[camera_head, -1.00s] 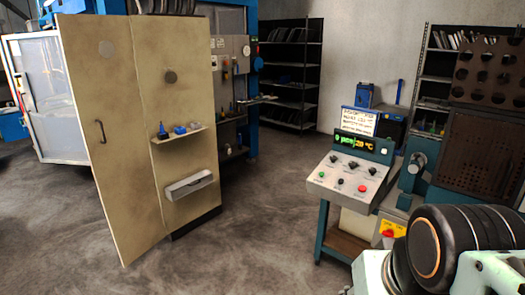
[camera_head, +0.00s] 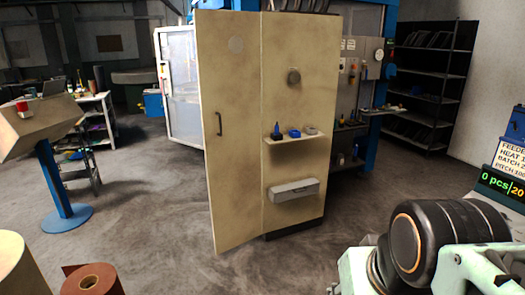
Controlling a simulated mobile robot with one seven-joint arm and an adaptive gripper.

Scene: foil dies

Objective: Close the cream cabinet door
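The cream cabinet (camera_head: 300,150) stands upright in the middle of the view. One face carries a small shelf (camera_head: 294,138) with small blue and dark items, a round dark knob (camera_head: 293,76) and a grey box (camera_head: 294,190). The cream door (camera_head: 235,150) stands open on its left, joined along a vertical edge, its free edge swung out toward me. A dark handle (camera_head: 219,124) sits near that free edge. The cabinet's inside is hidden. My arm's black and pale green links fill the lower right, well apart from the door; my gripper is not in view.
Bare concrete floor (camera_head: 155,215) lies in front and left of the door. A blue-footed pedestal (camera_head: 68,218) stands at left. A brown roll (camera_head: 90,280) and a cream cylinder (camera_head: 20,270) are at the lower left. A control panel (camera_head: 505,190) is at the right edge.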

